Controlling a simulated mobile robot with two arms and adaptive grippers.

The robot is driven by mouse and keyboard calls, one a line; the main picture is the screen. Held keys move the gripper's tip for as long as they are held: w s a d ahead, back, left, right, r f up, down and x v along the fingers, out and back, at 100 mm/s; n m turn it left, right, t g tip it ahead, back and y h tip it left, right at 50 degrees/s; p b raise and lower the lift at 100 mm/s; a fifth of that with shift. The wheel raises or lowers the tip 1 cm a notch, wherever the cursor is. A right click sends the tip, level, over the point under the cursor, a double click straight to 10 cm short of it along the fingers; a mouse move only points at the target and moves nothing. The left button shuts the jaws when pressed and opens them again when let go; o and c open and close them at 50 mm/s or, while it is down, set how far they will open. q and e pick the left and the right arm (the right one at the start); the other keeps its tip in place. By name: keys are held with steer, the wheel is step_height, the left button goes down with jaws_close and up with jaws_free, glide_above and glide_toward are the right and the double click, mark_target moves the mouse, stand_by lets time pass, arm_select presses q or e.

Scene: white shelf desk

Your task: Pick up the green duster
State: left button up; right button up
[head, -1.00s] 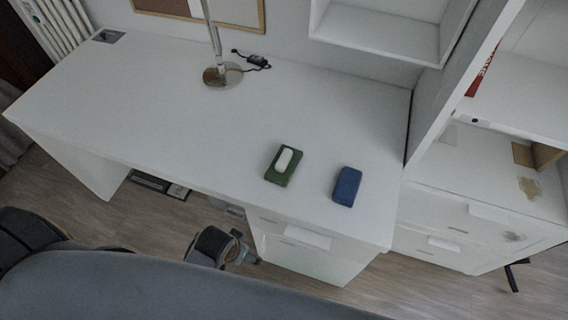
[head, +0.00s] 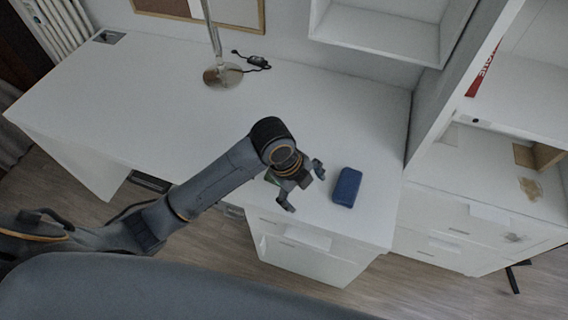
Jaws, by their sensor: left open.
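The green duster (head: 271,178) lies on the white desk, almost wholly hidden behind my left gripper; only a small green edge shows. My left gripper (head: 304,186) is open over the desk, in front of the duster in the head view, with its fingers spread. I cannot tell how high it is above the duster. A blue duster (head: 347,187) lies on the desk just right of the gripper, apart from it. My right gripper is not in view.
A lamp with a round metal base (head: 222,75) and a black cable stand at the back of the desk (head: 150,100). A wall shelf (head: 378,35) hangs above the back right. A tall white panel and drawers (head: 470,225) stand at the right. The desk's left half is clear.

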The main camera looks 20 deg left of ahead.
arm_select(q)
steer(key=w+a+r+m+g+y, duration=0.25)
steer(key=w+a+r+m, duration=0.6)
steer(key=m, duration=0.55)
steer(key=shift+t+y, duration=0.45)
steer(key=f, duration=0.8)
steer(key=f+p, duration=0.1)
steer(key=f, duration=0.3)
steer(key=shift+w+d+f, duration=0.2)
steer(key=shift+w+f, duration=0.05)
steer(key=shift+c, duration=0.2)
steer(key=c, duration=1.2)
steer(key=shift+r, duration=0.1)
